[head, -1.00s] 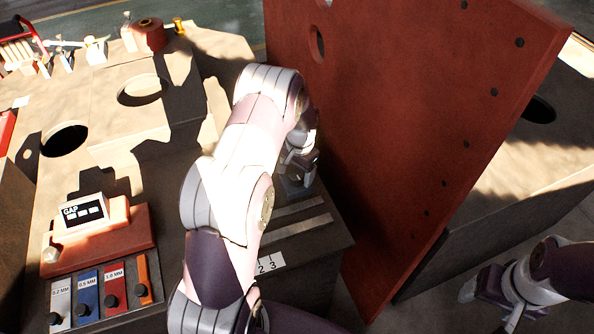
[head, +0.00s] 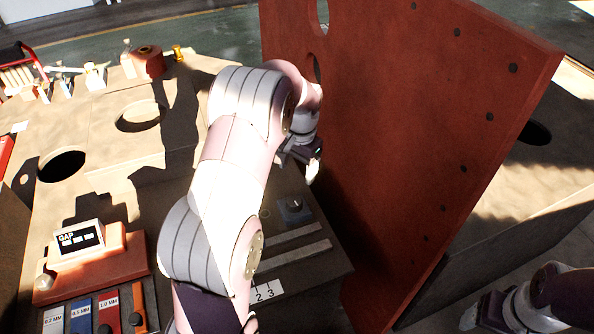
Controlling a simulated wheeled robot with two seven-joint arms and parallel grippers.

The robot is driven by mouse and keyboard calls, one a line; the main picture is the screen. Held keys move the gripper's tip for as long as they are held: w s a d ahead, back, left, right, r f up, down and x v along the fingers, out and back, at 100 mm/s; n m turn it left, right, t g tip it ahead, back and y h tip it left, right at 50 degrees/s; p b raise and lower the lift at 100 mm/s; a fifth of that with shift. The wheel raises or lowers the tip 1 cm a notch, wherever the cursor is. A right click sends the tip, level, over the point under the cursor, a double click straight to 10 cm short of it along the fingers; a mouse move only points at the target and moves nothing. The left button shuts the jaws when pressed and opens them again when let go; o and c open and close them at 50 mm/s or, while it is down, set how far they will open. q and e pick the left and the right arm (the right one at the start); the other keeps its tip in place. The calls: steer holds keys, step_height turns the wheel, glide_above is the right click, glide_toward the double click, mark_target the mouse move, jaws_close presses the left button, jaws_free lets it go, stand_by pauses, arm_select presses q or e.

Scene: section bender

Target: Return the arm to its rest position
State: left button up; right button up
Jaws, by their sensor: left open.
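My left arm reaches in from the bottom centre, and its gripper (head: 312,168) hangs above the dark bench top (head: 318,284), close to the tall red panel (head: 400,130). The gripper is open, with nothing visible in it; my wrist partly hides it.
The red panel stands upright just right of my left arm. A GAP display (head: 80,238) on an orange base and coloured gauge strips (head: 81,316) are at lower left. A numbered plate (head: 264,290) lies beside my forearm. A copper-coloured roll (head: 148,62) stands farther back.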

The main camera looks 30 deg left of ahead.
arm_select(q)
steer(key=s+d+r+p, duration=0.1)
steer(key=s+d, duration=0.2)
steer(key=s, duration=0.3)
steer(key=s+d+r+n+p, duration=0.1)
steer(key=s+d+r, duration=0.1)
steer(key=s+d, duration=0.2)
steer(key=s+d+r+t, duration=0.1)
steer(key=s+d, duration=0.3)
steer(key=s, duration=0.6)
steer(key=shift+r+n+h+p, duration=0.3)
steer(key=shift+r+h+p, duration=0.1)
steer(key=shift+r, duration=0.1)
stand_by(0.3)
